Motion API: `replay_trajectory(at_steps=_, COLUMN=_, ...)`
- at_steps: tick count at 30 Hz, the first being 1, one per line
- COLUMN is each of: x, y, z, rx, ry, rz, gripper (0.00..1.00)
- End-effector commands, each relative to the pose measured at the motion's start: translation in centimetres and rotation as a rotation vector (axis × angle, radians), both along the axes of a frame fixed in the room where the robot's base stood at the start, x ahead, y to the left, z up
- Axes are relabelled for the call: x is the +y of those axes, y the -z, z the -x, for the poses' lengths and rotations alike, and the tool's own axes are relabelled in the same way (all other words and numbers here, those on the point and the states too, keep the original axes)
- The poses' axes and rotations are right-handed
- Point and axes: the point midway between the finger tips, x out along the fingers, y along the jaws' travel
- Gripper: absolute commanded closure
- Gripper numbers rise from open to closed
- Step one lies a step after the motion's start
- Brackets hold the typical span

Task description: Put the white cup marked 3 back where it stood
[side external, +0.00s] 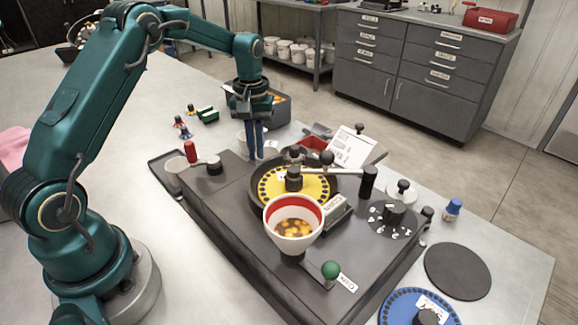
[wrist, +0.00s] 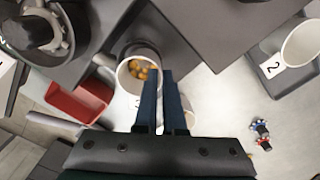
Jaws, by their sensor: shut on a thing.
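My gripper (wrist: 160,74) points down beside the far edge of the machine; in the side external view its blue fingers (side external: 256,153) are close together. The wrist view shows them shut at the right rim of a white cup (wrist: 138,78) with orange-yellow seeds inside. This cup shows partly behind the fingers in the side external view (side external: 242,140). No mark 3 is readable on it, and its base is hidden. Another white shape (wrist: 188,118) shows right of the fingers, mostly covered. A white cup (wrist: 302,46) stands on a tray beside a card marked 2 (wrist: 272,67).
The dark seed machine (side external: 220,210) fills the middle of the table, with a red-lined hopper (side external: 293,232) holding seeds. A red tray (wrist: 80,103) lies near the gripper. A black disc (side external: 458,270) lies at right.

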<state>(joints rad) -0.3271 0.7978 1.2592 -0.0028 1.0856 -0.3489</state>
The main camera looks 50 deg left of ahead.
Motion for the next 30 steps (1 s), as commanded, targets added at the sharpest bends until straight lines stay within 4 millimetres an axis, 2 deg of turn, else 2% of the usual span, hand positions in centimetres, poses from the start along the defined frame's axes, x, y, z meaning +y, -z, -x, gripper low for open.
replay_trajectory(at_steps=16, x=0.6, y=-0.7, z=0.1, rx=0.001, ry=0.000, rz=-0.007, gripper=1.00)
replay_trajectory(at_steps=30, x=0.5, y=-2.6, z=0.0, rx=-0.002, ry=0.000, rz=-0.004, gripper=1.00)
